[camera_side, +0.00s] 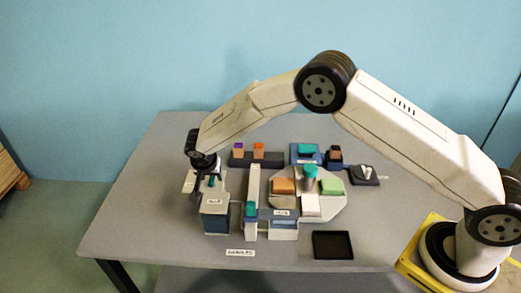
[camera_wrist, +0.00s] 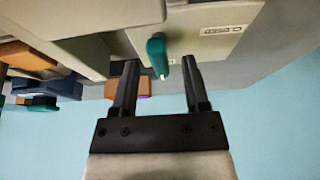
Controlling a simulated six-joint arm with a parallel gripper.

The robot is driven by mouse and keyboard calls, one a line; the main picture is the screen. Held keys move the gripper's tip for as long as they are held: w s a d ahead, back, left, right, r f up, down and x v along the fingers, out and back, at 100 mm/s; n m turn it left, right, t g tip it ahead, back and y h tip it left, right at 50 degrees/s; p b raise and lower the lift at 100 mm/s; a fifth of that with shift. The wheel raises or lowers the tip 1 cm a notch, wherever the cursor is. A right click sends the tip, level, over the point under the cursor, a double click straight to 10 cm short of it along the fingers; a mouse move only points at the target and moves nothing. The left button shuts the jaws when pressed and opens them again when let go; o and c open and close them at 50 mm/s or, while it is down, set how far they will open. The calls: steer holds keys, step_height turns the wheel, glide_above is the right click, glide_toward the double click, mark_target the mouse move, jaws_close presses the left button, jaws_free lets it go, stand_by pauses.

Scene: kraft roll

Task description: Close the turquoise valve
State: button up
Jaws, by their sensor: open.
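The turquoise valve handle (camera_wrist: 157,52) is a narrow lever with a pale stripe near its tip, in the upper middle of the wrist view. It sticks out from a light grey housing (camera_wrist: 205,18) with a label. In the side view the small turquoise handle (camera_side: 211,181) shows at the left of the table, just above a grey box (camera_side: 215,208). My gripper (camera_wrist: 160,66) is open, with one dark finger on each side of the handle's tip and a visible gap to both. In the side view my gripper (camera_side: 197,182) points down beside the handle, partly hiding it.
A black tray (camera_side: 332,245) lies at the front. The table's left side is clear.

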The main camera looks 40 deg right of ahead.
jaws_close()
steer(key=shift+n, duration=0.4)
steer(key=n, duration=0.1)
steer(key=n+y, duration=0.1)
steer(key=n, duration=0.1)
steer(key=shift+d+n+t, duration=0.2)
steer(key=shift+n+t, duration=0.1)
steer(key=shift+t, duration=0.1)
steer(key=shift+s+d+n+t+y, duration=0.15)
steer(key=shift+n+y, duration=0.4)
steer(key=shift+n, duration=0.6)
steer(key=shift+w+a+n+t+y, duration=0.15)
steer(key=shift+n+y, duration=0.4)
steer(key=shift+n, duration=0.6)
steer(key=shift+d+n+y, duration=0.15)
steer(key=shift+n+y, duration=0.3)
steer(key=shift+n, duration=0.75)
steer(key=shift+d+n+y, duration=0.1)
steer(key=shift+n+y, duration=0.35)
steer(key=shift+n, duration=0.75)
steer(key=shift+d+n+g+y, duration=0.1)
steer(key=shift+n+g+y, duration=0.55)
steer(key=shift+n, duration=1.55)
